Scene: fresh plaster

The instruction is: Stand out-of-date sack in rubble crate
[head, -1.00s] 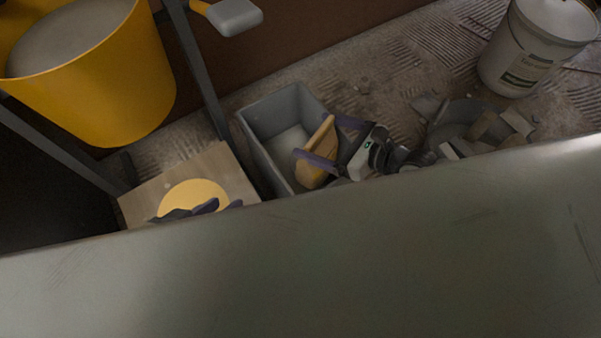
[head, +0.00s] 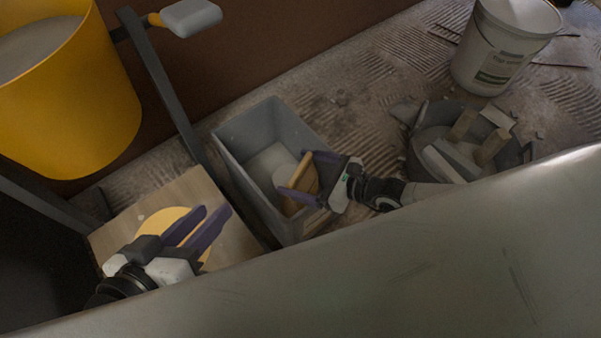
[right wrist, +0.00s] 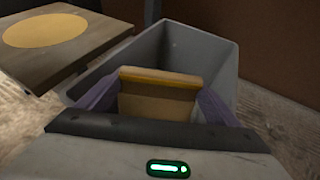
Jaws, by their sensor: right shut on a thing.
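The sack (head: 303,188) is a small tan packet with a darker yellow top band. My right gripper (head: 296,174) is shut on it, one finger on each side. The sack is upright, inside the mouth of the grey crate (head: 229,172), near its right side. In the right wrist view the sack (right wrist: 158,102) stands between the fingers with the crate (right wrist: 212,62) around and behind it. Whether its bottom touches the crate floor is hidden. A pale thing lies in the crate. My left gripper (head: 215,210) is empty, fingers apart, over a wooden board.
The board (head: 110,240) with a yellow disc stands left of the crate. A yellow bucket (head: 70,110) is at upper left beside dark frame bars. A dark tub with rubble (head: 430,150) and a white bucket (head: 505,50) stand right. A pale surface edge (head: 400,280) fills the foreground.

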